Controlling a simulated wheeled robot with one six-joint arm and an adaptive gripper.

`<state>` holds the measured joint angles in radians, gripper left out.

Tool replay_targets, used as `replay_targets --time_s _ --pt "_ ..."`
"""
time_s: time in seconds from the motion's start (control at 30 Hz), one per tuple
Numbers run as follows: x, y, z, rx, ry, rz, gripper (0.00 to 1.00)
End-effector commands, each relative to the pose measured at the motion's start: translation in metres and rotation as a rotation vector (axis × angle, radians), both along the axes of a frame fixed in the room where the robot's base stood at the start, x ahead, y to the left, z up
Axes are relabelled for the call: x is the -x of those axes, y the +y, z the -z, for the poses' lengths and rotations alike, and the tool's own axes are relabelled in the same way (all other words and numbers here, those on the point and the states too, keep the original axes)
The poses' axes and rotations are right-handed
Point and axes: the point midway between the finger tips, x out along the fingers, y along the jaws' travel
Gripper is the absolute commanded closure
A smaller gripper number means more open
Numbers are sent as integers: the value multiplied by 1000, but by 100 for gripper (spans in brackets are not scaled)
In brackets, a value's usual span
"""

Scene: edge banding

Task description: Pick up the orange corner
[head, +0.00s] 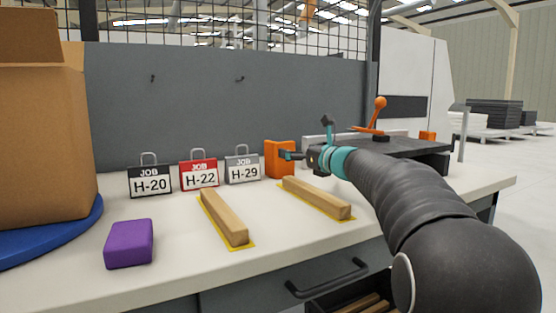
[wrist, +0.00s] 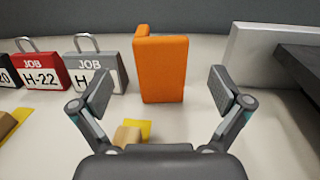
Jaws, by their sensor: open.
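The orange corner (head: 279,158) stands upright on the white worktop at the back, just right of the H-29 job tag. In the wrist view the orange corner (wrist: 161,68) stands ahead of my gripper (wrist: 160,92), roughly centred between the two fingers. My gripper (head: 299,155) is open and empty. In the wrist view its fingers are spread wide, with the corner a little beyond them. In the head view one finger overlaps the corner's right side; I cannot tell whether it touches.
Job tags H-20 (head: 150,181), H-22 (head: 199,174) and H-29 (head: 242,167) stand left of the corner. Two wooden strips (head: 224,218) (head: 317,198) lie on yellow marks in front. A purple block (head: 129,244) and a cardboard box (head: 40,130) are at left. A dark machine table (head: 400,146) stands right.

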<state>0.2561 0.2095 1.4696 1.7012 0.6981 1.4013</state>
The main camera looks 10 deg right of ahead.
Motion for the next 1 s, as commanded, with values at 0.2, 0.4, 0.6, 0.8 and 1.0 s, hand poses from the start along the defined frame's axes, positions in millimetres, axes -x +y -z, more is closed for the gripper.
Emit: replay_targets --time_s 0.2,0.4,0.6,0.8,1.0 --pt "-12 8 1 0 1 -3 0" --pt "-39 19 2 0 1 -4 0" --pt "-53 25 2 0 1 -3 0" --pt "-53 25 2 0 1 -2 0" --pt "-53 25 2 0 1 -2 43"
